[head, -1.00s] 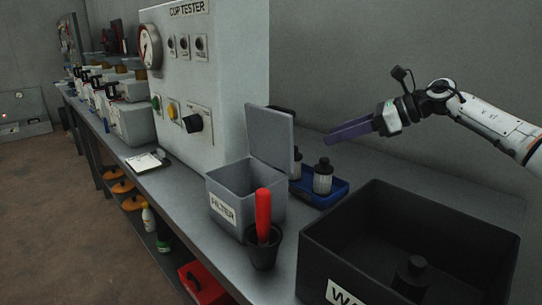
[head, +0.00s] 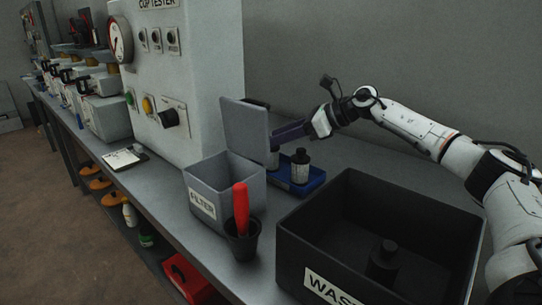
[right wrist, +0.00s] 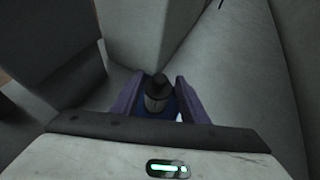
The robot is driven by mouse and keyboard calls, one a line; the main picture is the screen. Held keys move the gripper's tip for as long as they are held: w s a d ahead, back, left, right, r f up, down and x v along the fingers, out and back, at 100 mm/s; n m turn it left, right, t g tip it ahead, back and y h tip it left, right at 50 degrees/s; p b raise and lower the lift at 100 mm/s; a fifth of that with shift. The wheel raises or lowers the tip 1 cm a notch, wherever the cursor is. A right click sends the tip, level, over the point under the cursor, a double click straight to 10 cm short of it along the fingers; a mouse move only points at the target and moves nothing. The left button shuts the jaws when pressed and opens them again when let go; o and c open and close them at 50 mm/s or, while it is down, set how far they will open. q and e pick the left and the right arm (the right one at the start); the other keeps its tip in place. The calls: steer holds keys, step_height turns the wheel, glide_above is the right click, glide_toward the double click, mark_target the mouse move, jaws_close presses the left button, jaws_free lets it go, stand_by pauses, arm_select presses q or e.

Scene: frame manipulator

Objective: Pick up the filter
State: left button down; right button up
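Two filters with dark caps stand upright in a small blue tray (head: 312,181). The nearer filter (head: 300,167) is in plain view. The farther filter (head: 273,160) is partly hidden by the grey lid. My right gripper (head: 283,132), with purple fingers, reaches in above the tray, close to the farther filter. In the right wrist view the fingers are apart, with one filter (right wrist: 157,96) showing in line with the gap between them. I cannot tell whether the fingers are level with it. My left gripper is not in view.
A grey FILTER bin (head: 222,205) with a raised lid (head: 245,130) stands left of the tray, beside the cup tester (head: 200,70). A black cup (head: 242,242) holds a red-handled item. A black waste bin (head: 330,265) with a dark object inside sits in front.

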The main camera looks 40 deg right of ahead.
jaws_close()
